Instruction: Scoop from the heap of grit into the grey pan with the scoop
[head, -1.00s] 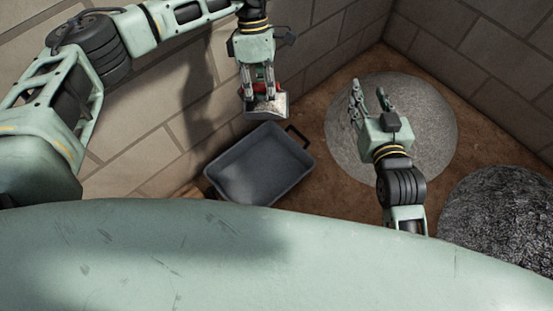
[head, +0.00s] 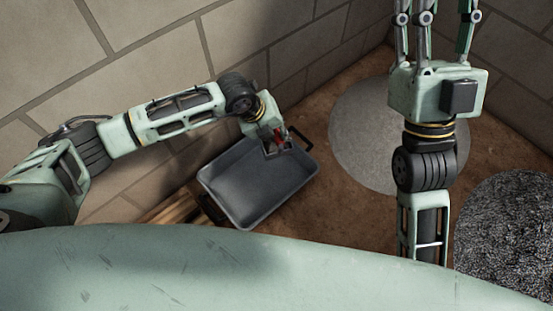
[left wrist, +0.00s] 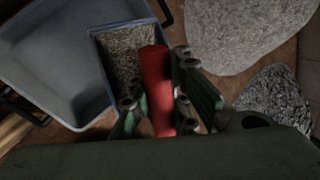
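My left gripper (head: 272,137) is shut on the red handle of the scoop (head: 271,153), at the pan's upper right edge in the head view. The handle (left wrist: 156,85) shows between its fingers in the left wrist view. The scoop's grey tray (left wrist: 123,50) holds pale grit and overlaps the pan in that view; I cannot tell whether they touch. The grey pan (head: 247,186) looks empty inside. The pale, fine heap of grit (head: 370,130) lies right of the pan. My right gripper (head: 436,22) is raised with fingers spread and empty, its tips cut off by the frame.
A darker, coarser heap (head: 510,235) lies at the right; it also shows in the left wrist view (left wrist: 275,98). Block walls (head: 150,60) stand behind and to the right. Wooden pieces (head: 172,210) lie by the pan's left end. Brown floor shows between pan and heaps.

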